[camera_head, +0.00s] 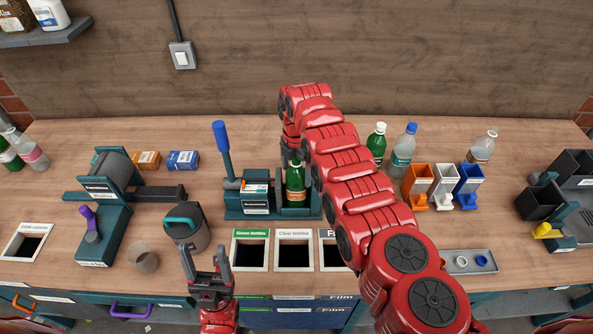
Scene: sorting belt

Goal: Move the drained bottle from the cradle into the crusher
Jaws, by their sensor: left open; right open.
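A green bottle (296,186) stands upright in the right-hand bay of the teal lever machine (247,204), which looks like the crusher. The machine's blue-handled lever (222,140) stands raised at its left. My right gripper (292,158) is just above and behind the bottle's neck, pointing down. It is open, but its fingers are small and partly hidden, so I cannot tell whether they touch the bottle. My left gripper (205,262) is open and empty, near the front edge, in front of the grey pot. I cannot clearly pick out the cradle.
Green (250,234) and clear bottle openings lie in front of the machine; my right arm partly covers the film opening. A grey pot (187,233) and a roller machine (114,170) stand left. Several bottles and an orange dispenser (416,184) stand right, beside a cap tray (470,262).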

